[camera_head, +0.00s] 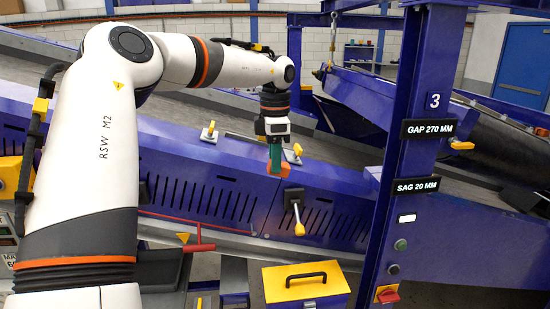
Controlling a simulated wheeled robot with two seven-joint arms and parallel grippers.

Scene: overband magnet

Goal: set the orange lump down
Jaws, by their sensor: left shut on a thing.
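My left arm comes in from the left and reaches to the middle of the view. My left gripper (276,158) points down and is shut on the orange lump (281,170), a small orange block low between its green-tipped fingers. The lump shows in front of the blue conveyor side panel (220,180). I cannot tell whether it touches anything below. My right gripper is not in view.
A blue post (415,150) with a "GAP 270 MM" sign (428,131) and buttons stands to the right. A toolbox with a yellow lid (290,287) sits at the bottom. A yellow-ended lever (297,222) sticks out below the gripper. A red T-handle (199,246) is lower left.

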